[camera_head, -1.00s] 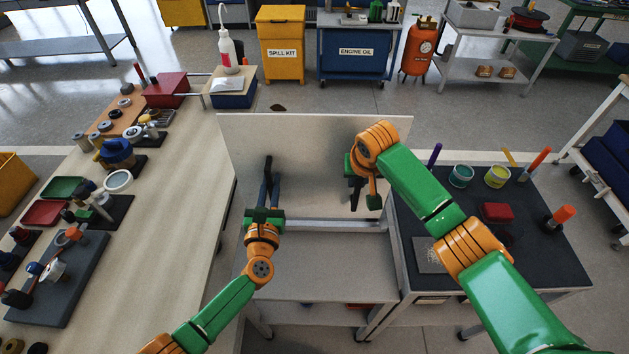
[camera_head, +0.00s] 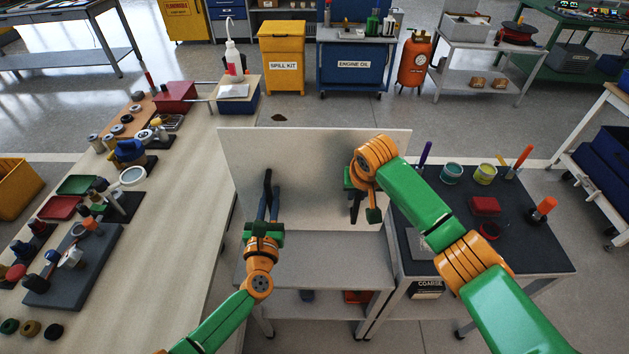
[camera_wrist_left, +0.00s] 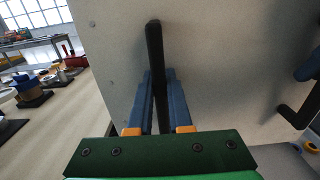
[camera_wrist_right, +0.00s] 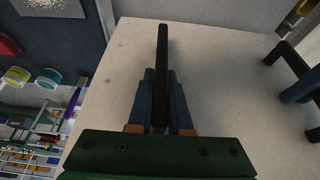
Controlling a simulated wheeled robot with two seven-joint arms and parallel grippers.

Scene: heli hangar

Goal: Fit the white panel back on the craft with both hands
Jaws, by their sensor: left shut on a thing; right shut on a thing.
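The white panel (camera_head: 310,165) stands upright in front of me in the head view, with two dark handles on its near face. My left gripper (camera_head: 267,205) is shut on the left handle (camera_wrist_left: 154,60). My right gripper (camera_head: 357,195) is shut on the right handle (camera_wrist_right: 162,60); my right wrist partly hides it in the head view. In both wrist views the blue fingers lie on either side of a handle bar. The panel's pale face fills much of the left wrist view (camera_wrist_left: 220,60) and of the right wrist view (camera_wrist_right: 215,90). The craft is not in view.
A grey cart (camera_head: 325,260) stands just below the panel. A long bench with tools (camera_head: 175,240) is on the left. A dark-topped cart with jars and a red box (camera_head: 530,250) is on the right. Beyond the panel is open floor (camera_head: 330,112), then the yellow spill kit bin (camera_head: 282,60).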

